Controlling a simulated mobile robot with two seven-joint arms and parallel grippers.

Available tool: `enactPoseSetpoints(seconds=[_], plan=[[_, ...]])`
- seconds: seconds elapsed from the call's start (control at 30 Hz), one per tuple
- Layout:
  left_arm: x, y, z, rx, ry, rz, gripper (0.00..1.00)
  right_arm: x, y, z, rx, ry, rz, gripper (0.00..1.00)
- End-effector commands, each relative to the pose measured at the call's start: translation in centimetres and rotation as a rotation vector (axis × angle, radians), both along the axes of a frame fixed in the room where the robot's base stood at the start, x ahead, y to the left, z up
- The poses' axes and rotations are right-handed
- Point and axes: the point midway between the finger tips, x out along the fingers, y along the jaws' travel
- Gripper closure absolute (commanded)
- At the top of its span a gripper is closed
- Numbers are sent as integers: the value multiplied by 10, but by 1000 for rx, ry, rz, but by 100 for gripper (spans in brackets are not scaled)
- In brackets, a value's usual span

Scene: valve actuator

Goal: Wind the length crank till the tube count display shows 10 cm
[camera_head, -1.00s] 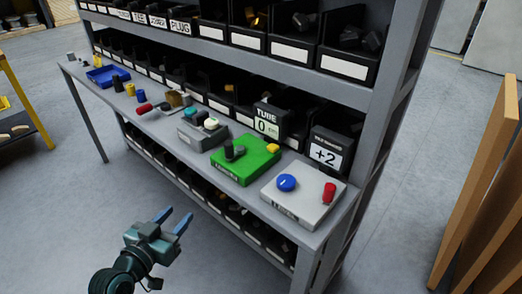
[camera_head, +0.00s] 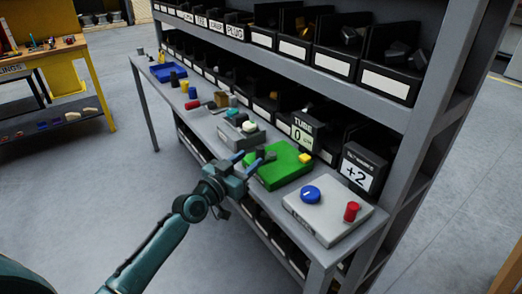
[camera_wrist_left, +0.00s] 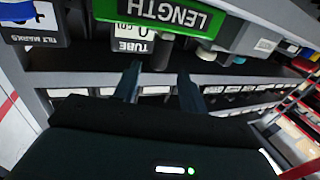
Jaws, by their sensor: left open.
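The green length box (camera_head: 287,168) sits on the bench; its LENGTH label (camera_wrist_left: 160,9) shows in the left wrist view. Its dark crank (camera_head: 269,156) is partly hidden by my gripper in the head view. A grey post (camera_wrist_left: 162,52), which looks like the crank handle, shows beyond and between the fingers in the wrist view. The tube display (camera_head: 302,133) reads 0 cm; it also shows in the wrist view (camera_wrist_left: 134,35). My left gripper (camera_head: 248,159) is open beside the green box's left front edge, fingers apart, with nothing seen between them. My right gripper is not in view.
Right of the green box is a grey box (camera_head: 328,219) with a blue dial and red knob. A +2 display (camera_head: 361,169) stands behind it. A grey box with knobs (camera_head: 236,134) stands left. Bins fill the shelf behind.

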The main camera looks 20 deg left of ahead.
Motion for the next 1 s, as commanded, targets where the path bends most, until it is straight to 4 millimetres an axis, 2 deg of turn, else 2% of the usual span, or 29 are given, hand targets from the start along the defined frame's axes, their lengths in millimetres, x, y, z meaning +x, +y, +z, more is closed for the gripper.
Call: enactPoseSetpoints(seconds=[0.03,0.2,0.4,0.73,1.0], plan=[[12,-4,2,-2,-3,0,58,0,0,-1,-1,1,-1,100],[39,-14,0,1,-1,-1,58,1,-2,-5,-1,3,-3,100],[55,-20,0,1,0,-1,58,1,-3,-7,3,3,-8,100],[58,-21,0,1,1,-1,58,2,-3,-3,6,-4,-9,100],[58,-21,-1,1,1,0,80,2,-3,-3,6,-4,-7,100]])
